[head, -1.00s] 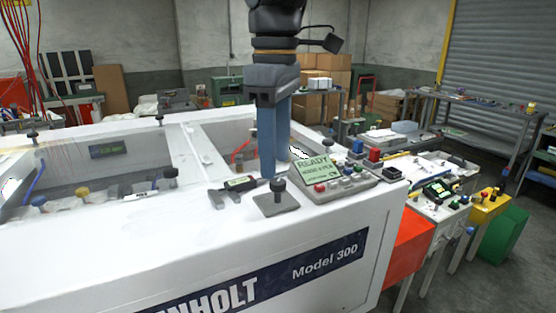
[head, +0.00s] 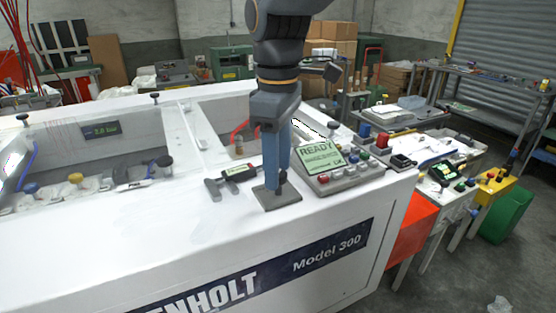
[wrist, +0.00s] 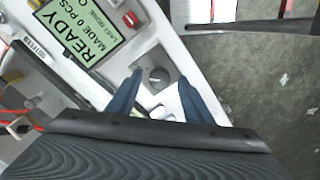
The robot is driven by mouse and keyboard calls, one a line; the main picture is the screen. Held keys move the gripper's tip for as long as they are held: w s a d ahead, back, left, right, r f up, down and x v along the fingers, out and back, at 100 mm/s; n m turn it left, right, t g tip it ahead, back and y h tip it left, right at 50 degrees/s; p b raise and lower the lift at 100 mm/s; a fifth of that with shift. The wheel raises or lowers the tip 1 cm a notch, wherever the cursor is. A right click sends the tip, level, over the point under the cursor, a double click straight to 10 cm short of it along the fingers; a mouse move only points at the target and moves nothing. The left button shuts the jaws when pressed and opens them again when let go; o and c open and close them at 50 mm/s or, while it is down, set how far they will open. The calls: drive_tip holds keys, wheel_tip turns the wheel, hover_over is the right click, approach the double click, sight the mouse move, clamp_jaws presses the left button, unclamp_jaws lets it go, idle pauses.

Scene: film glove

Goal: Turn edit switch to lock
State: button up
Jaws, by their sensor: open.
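The edit switch is a dark round knob (wrist: 158,77) on a grey square plate (head: 265,204) on top of the white machine. My gripper (head: 277,184) points down at it with blue fingers. In the wrist view, the open fingers (wrist: 160,79) stand on either side of the knob, with a gap visible on each side. In the head view, the fingers hide most of the knob. Whether they reach down to the plate I cannot tell. I cannot read any position marks around the knob.
A control panel with a READY screen (head: 319,153) and several coloured buttons stands close on the right. A dark caliper-like tool (head: 236,173) lies just left of the plate. An open machine bay (head: 90,155) is farther left. The front white surface is clear.

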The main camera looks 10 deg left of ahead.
drive_tip(key=shift+f, duration=0.2)
drive_tip(key=c, duration=1.1)
drive_tip(key=shift+o, duration=0.2)
